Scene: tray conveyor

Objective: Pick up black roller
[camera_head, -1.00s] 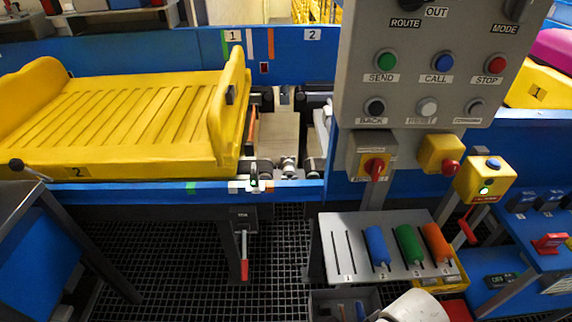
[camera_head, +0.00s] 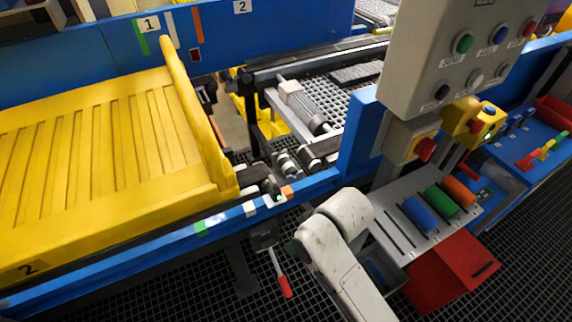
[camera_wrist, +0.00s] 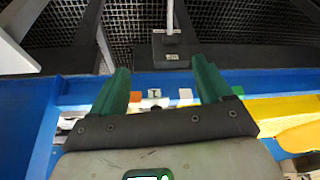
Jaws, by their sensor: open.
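Dark rollers sit at the gap in the conveyor line; the black roller (camera_head: 320,150) appears to lie at the right side of this gap, though I cannot tell for sure which dark part it is. My gripper (camera_wrist: 160,82) is open and empty in the wrist view, its two green fingers apart over the blue conveyor rail (camera_wrist: 138,82). Small blocks and metal parts show beyond the rail, partly hidden by the gripper body. In the head view my white arm covers the area in front of the rail, and the fingers are not clearly visible.
A yellow tray (camera_head: 60,215) stands left of the gap. A red-handled lever (camera_head: 284,285) hangs below the rail. A slotted rack (camera_head: 393,237) at the right holds blue, green and orange rollers; its first slot is empty. A red bin (camera_head: 440,285) and the control panel (camera_head: 425,50) are near.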

